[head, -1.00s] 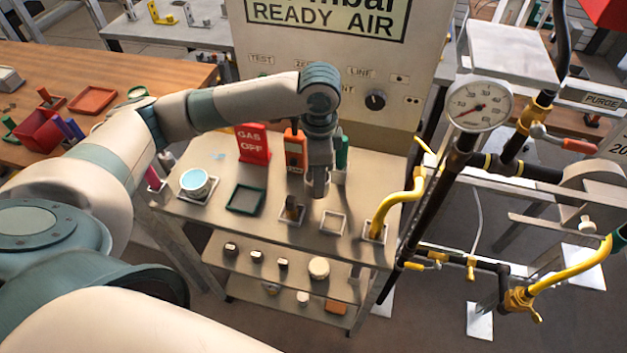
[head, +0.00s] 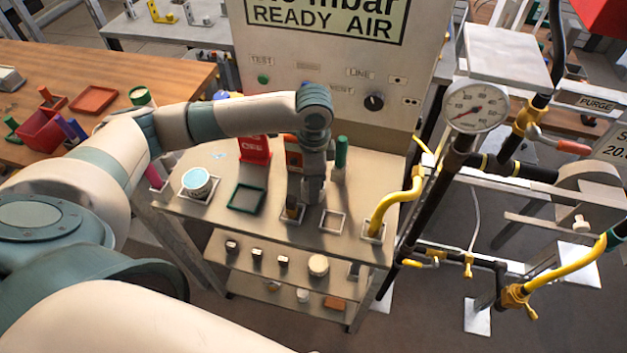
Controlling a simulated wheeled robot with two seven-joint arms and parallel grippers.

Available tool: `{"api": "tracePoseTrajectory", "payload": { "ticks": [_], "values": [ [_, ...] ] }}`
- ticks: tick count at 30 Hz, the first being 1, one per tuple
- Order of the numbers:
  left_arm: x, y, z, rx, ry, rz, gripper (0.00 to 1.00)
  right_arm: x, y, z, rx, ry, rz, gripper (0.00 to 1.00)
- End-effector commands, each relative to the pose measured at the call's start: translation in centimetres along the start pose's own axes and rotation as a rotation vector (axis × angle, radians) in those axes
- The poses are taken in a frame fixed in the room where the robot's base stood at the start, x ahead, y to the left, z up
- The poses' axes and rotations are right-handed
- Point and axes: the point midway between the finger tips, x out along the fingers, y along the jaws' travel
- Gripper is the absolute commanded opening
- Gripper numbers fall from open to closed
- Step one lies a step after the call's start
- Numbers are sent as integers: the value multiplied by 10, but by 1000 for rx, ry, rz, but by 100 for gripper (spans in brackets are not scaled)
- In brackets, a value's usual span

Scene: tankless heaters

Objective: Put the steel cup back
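I cannot make out a steel cup for sure. A pale round cup with a light blue top (head: 196,182) stands upright in a white square holder at the left of the metal table. My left gripper (head: 310,197) points down over the table, close behind and right of a small dark and tan block (head: 291,212) in a square holder. Its fingers are too small and grey to tell whether they are open or hold something. An empty white square frame (head: 333,222) lies just right of it, and an empty green square tray (head: 246,198) lies to its left. My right gripper is out of view.
A red sign (head: 254,149), an orange device (head: 293,155) and a green cylinder (head: 341,151) stand behind the gripper. A yellow pipe (head: 398,203) rises at the table's right. A lower shelf holds several small items. The large panel (head: 340,75) stands behind.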

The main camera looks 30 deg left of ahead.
Motion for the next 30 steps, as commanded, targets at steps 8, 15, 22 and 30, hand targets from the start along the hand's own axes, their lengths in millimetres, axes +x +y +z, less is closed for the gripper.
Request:
{"api": "tracePoseTrajectory", "payload": {
  "ticks": [8, 15, 22, 30],
  "values": [
    [1, 0, 0, 1, 1, 0, 18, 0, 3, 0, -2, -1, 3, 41],
    [3, 0, 0, 1, 1, 0, 63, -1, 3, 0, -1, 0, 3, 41],
    [3, 0, 0, 1, 1, 0, 63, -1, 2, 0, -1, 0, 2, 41],
    [-10, 0, -1, 2, 4, -2, 63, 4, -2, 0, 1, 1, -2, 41]
  ]
}}
